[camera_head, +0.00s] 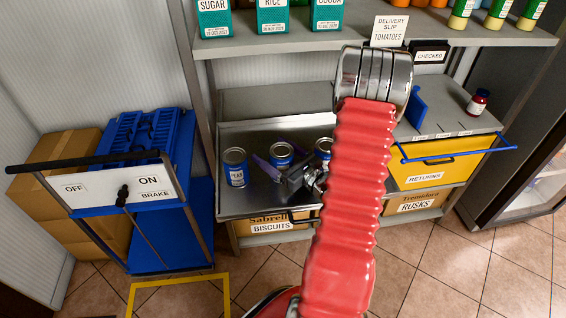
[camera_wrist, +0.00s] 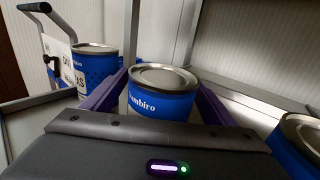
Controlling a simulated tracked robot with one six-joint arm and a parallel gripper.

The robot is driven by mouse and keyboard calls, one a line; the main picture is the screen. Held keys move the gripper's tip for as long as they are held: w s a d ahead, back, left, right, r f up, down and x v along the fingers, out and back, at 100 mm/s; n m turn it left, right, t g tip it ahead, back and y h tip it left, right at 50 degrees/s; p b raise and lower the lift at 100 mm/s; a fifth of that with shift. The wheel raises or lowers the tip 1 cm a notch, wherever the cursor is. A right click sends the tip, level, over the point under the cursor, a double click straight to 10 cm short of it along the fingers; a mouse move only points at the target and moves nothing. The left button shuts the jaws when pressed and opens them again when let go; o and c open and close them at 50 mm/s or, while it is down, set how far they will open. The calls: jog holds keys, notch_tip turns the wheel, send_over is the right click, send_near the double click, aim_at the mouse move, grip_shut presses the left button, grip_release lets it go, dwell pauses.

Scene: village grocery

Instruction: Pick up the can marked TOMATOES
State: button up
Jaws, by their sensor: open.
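Three blue cans with silver lids stand upright on a metal tray (camera_head: 258,203). The left can (camera_head: 236,168) has a label that seems to begin with PEA; the wrist view shows it at left (camera_wrist: 95,72). The middle can (camera_head: 281,153) is between the open purple fingers of my gripper (camera_head: 275,158); it also shows in the wrist view (camera_wrist: 160,95), with brand lettering only. The right can (camera_head: 323,147) is partly behind my arm and shows at the wrist view's right edge (camera_wrist: 298,140). I cannot read TOMATOES on any can.
A DELIVERY SLIP TOMATOES card (camera_head: 389,30) hangs on the upper shelf (camera_head: 300,42). A yellow RETURNS crate (camera_head: 430,173) stands right of my arm, with a small red jar (camera_head: 478,103) above. A blue trolley (camera_head: 170,235) stands left.

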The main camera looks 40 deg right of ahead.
jog(key=shift+c, duration=0.3)
jog(key=shift+w, duration=0.1)
jog(key=c, duration=1.5)
jog(key=shift+o, duration=0.2)
jog(key=shift+r, duration=0.15)
jog(key=shift+r, duration=4.9)
